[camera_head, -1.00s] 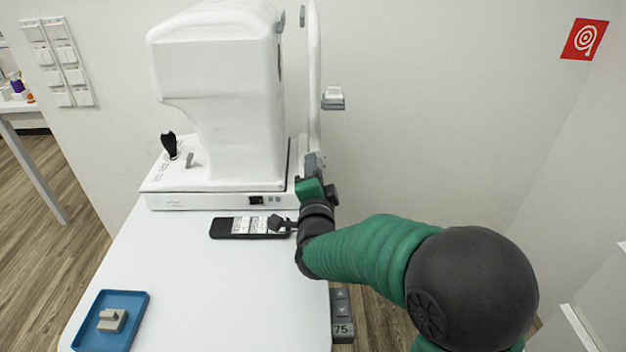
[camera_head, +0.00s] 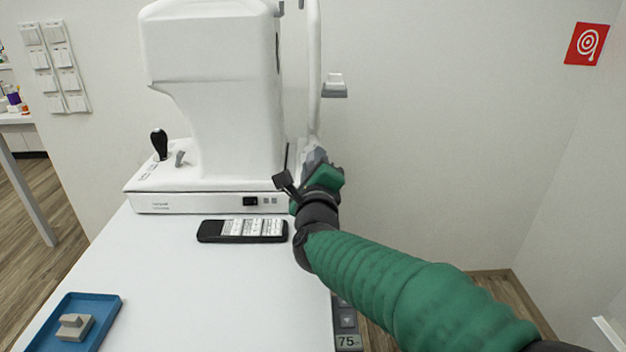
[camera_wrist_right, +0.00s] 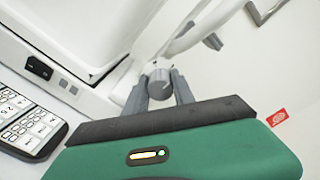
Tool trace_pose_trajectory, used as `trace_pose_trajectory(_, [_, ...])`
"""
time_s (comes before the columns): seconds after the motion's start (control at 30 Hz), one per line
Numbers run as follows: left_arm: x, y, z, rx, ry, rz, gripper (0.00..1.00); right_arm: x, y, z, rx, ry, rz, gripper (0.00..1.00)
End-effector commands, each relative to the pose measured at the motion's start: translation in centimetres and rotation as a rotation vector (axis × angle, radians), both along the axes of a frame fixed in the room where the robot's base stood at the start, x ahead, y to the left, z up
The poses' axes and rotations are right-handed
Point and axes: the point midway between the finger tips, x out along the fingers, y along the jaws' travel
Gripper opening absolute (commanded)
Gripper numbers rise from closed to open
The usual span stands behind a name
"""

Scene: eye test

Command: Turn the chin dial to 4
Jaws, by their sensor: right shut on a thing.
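The chin dial (camera_wrist_right: 159,84) is a small grey knob on the white upright of the eye-test machine (camera_head: 225,95). In the right wrist view it sits between the two grey fingers of my right gripper (camera_wrist_right: 159,92), which are shut on its sides. A pale mark shows on the dial's face, but I cannot read any number. In the head view my right gripper (camera_head: 316,158) is at the machine's right side, low on the upright, and hides the dial. My left gripper is in neither view.
A black keypad device (camera_head: 243,231) lies on the white table (camera_head: 215,290) in front of the machine. A blue tray (camera_head: 100,308) holding a beige block (camera_head: 74,327) is at the front left. A control panel showing 75 (camera_head: 348,341) hangs at the table's right edge.

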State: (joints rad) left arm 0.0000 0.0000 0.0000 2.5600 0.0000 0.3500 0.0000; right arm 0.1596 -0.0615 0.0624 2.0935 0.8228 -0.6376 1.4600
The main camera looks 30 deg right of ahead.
Motion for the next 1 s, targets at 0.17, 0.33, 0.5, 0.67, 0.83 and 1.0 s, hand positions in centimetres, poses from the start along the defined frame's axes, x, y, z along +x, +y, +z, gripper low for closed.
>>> trace_pose_trajectory(0.17, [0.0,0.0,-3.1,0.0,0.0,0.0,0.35,0.0,0.0,-1.6,0.151,-0.073,-0.002,0.0])
trace_pose_trajectory(0.33, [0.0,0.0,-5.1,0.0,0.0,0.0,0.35,0.0,0.0,-1.7,0.288,-0.155,0.0,0.0])
trace_pose_trajectory(0.5, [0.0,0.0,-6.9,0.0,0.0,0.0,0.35,0.1,0.0,-1.6,0.425,-0.24,0.0,0.0])
trace_pose_trajectory(0.67, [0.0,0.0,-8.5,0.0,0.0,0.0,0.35,0.1,0.1,-1.6,0.554,-0.319,-0.001,0.0])
trace_pose_trajectory(0.83, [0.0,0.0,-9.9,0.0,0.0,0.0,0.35,0.2,0.1,-1.5,0.681,-0.396,-0.001,0.0])
trace_pose_trajectory(1.0, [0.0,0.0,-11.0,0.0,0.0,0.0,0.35,0.2,0.1,-1.4,0.788,-0.463,-0.003,0.0])
